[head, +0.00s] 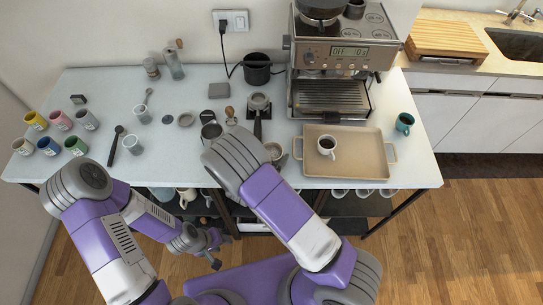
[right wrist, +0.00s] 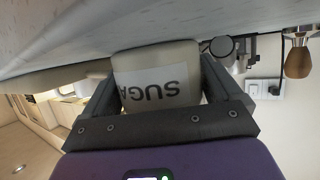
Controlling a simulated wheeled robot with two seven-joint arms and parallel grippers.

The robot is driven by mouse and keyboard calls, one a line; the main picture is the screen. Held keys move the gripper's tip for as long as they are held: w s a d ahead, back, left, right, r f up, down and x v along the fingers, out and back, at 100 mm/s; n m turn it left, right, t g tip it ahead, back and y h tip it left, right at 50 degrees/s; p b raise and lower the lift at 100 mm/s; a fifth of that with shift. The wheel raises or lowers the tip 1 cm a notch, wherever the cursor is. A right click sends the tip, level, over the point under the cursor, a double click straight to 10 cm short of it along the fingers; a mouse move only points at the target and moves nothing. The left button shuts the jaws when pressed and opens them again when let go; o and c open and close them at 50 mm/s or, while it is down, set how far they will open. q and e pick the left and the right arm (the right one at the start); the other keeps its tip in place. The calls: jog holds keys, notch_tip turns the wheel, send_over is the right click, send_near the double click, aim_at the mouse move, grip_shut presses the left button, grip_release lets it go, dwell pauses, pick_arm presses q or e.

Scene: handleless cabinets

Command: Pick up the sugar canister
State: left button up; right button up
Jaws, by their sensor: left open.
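The sugar canister (right wrist: 157,80) is pale with a white label reading "SUGA", upside down in the right wrist view. It sits between the two fingers of my right gripper (right wrist: 158,72), with its sides very close to both. I cannot tell whether the fingers press on it. I cannot tell whether its base touches the countertop (right wrist: 90,30). In the head view my right arm hides this gripper, and I cannot make out the canister. My left gripper (head: 216,252) is open and empty, low in front of the table.
The white table (head: 420,165) holds several coloured cups at left, a coffee machine (head: 330,65), a tan tray (head: 375,150) with a coffee cup (head: 327,146), and a teal mug (head: 405,123). A portafilter (head: 260,108) lies behind my right arm. Shelves with mugs are below.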

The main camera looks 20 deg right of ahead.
jog(key=c, duration=1.2)
jog(key=shift+r, duration=0.15)
